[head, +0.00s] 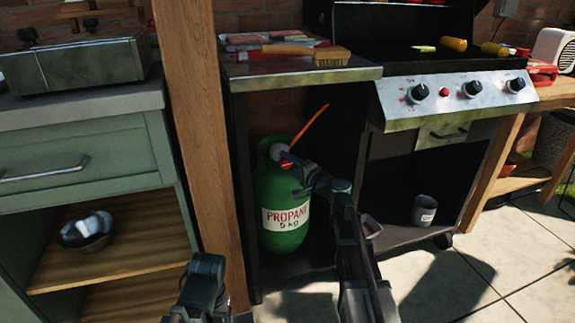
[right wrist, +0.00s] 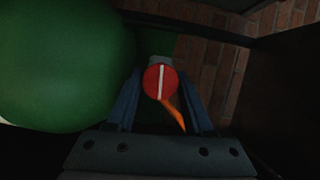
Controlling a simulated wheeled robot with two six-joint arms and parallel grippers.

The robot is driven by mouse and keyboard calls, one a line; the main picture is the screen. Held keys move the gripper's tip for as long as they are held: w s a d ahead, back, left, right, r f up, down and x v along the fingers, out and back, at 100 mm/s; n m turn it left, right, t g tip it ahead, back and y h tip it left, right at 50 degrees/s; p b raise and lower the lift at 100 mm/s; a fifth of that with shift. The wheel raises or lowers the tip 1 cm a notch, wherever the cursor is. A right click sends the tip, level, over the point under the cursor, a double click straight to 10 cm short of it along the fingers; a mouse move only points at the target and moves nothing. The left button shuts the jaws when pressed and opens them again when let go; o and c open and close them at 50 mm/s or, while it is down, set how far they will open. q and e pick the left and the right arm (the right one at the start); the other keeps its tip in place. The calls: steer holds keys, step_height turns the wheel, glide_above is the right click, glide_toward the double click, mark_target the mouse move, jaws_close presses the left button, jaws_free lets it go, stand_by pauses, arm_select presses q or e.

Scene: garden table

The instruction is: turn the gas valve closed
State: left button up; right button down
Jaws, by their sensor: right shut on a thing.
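The green propane bottle (head: 283,195) stands upright in the open bay under the grill's left side shelf. The gas valve is a round red knob (right wrist: 160,83) with a white bar, at the bottle's top; in the head view a bit of red (head: 286,164) shows there. In the right wrist view the bar runs nearly up and down. My right gripper (head: 292,170) is at the valve, shut on the knob, with one finger on each side in the right wrist view (right wrist: 160,92). A dark end of my left arm (head: 205,272) shows low in the head view; its jaws cannot be made out.
An orange hose (head: 311,123) rises from the valve. A wooden post (head: 196,110) stands left of the bay, beside a green cabinet (head: 85,165). The grill (head: 455,95) with its black knobs is at the right. A grey cup (head: 424,210) stands on the lower shelf.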

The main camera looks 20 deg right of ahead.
stand_by(0.3)
steer(key=shift+c, duration=1.8)
jaws_free()
steer(key=shift+s, duration=0.15)
steer(key=v, duration=1.3)
steer(key=shift+s+d, duration=0.2)
steer(key=shift+s, duration=0.1)
steer(key=shift+f, duration=0.1)
